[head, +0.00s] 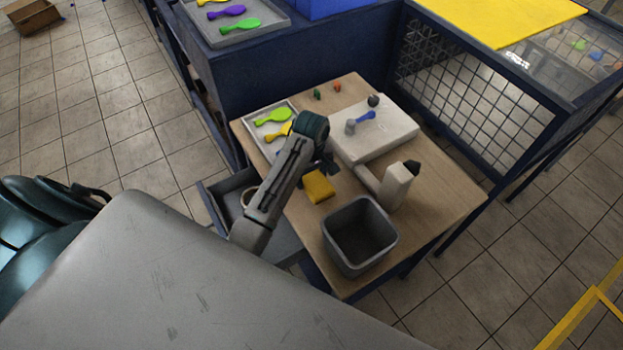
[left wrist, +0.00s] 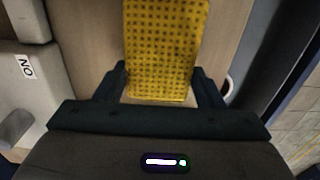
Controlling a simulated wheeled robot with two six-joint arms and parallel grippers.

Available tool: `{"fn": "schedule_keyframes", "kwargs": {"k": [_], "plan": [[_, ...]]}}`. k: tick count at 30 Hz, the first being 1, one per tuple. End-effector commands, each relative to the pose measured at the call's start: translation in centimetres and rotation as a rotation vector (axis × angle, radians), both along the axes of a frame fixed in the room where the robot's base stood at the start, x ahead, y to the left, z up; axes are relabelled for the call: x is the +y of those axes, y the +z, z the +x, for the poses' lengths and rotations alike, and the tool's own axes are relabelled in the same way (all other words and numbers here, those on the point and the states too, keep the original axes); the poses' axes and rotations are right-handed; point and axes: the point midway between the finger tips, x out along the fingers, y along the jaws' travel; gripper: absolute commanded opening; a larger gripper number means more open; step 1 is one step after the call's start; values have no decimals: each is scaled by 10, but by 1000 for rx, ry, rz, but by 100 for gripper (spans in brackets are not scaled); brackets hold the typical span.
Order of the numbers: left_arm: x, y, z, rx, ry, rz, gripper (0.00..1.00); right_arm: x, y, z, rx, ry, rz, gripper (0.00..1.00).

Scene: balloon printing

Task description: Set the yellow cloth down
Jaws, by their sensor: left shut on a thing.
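The yellow cloth (head: 318,187) is a small folded-looking pad near the middle of the wooden table (head: 447,200), just left of the grey bin. In the left wrist view the cloth (left wrist: 165,50) has a dotted texture and sits between the fingers. My left gripper (head: 325,165) reaches over the table, and the wrist view shows its fingers (left wrist: 160,90) on both sides of the cloth, shut on it. Whether the cloth touches the tabletop is hard to tell. My right gripper is not in view.
A grey bin (head: 357,262) stands at the table's front. A white machine (head: 375,140) with a blue lever lies behind. A tray of balloons (head: 254,133) is at the back left. An open drawer (head: 230,195) juts out left. Bare tabletop lies at the right.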

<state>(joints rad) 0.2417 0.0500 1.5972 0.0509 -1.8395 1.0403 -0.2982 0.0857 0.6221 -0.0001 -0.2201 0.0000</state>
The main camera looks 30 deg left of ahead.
Motion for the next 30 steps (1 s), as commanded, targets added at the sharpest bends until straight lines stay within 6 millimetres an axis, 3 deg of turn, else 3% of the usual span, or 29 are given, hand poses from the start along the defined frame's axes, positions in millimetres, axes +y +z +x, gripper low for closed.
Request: {"fn": "schedule_keyframes", "kwargs": {"k": [3,7,18,19,22,30], "plan": [[0,-15,0,5,0,-1,41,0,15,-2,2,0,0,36],[0,-30,1,2,0,0,41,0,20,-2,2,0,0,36],[0,-37,0,0,0,0,41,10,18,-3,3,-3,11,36],[0,-37,1,0,0,0,65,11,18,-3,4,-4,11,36],[0,-37,0,0,0,0,84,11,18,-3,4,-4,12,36],[0,-37,0,0,0,0,85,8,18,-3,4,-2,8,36]]}}
